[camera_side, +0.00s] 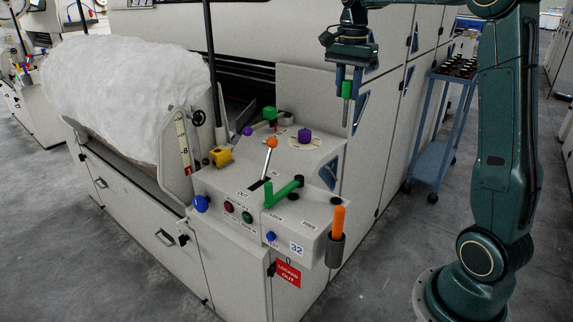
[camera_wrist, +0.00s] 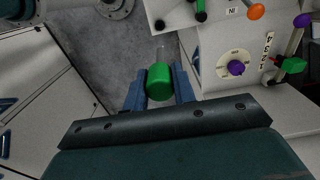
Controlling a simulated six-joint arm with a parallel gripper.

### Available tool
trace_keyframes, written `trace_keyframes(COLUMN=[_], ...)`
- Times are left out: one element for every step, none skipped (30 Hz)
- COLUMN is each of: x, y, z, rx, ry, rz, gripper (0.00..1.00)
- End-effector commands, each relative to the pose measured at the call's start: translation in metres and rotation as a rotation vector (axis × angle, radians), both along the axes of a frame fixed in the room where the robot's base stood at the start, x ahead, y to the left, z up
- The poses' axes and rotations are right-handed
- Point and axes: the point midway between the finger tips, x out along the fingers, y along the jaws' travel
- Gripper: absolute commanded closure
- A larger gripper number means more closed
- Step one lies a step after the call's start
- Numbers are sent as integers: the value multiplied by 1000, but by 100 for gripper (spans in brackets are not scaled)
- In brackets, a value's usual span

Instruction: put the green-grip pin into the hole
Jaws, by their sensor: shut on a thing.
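The green-grip pin (camera_side: 347,90) hangs upright from my gripper (camera_side: 348,80), its thin metal shank pointing down beside the back right part of the machine's panel. In the wrist view the green grip (camera_wrist: 159,84) sits between both fingers of my gripper (camera_wrist: 159,88), with the pale shank beyond it over the floor. My gripper is shut on the grip. The pin is in the air, apart from the panel.
A green lever (camera_side: 283,193) and an orange-knobbed lever (camera_side: 271,143) rise from the panel. An orange-handled tool (camera_side: 338,222) stands in a holder at the front corner. A purple knob (camera_side: 304,136) is near the back. A blue trolley (camera_side: 433,160) stands behind on the right.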

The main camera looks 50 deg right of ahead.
Motion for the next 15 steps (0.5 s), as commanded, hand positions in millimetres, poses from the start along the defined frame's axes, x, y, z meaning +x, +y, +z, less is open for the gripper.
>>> trace_keyframes(x=[2, 3, 5, 8, 10, 14, 18, 22, 28, 32, 37, 44, 49, 55, 62], y=[0, 1, 1, 2, 2, 4, 5, 6, 8, 9, 11, 14, 16, 19, 23], z=[-2, -3, -6, -9, -12, -17, -21, -25, -32, -38, -44, -53, -60, -67, -77], rx=[0, 1, 1, 1, 1, 2, 2, 2, 3, 2, 3, 2, 3, 2, 3], ry=[1, 1, 1, 2, 3, 4, 3, 4, 5, 5, 6, 5, 7, 6, 7], rz=[1, 1, 2, 2, 2, 2, 2, 3, 4, 4, 3, 5, 5, 4, 5], gripper=[97, 97, 97, 97, 97, 97, 97, 97, 97, 97, 97, 97, 97, 97, 97])
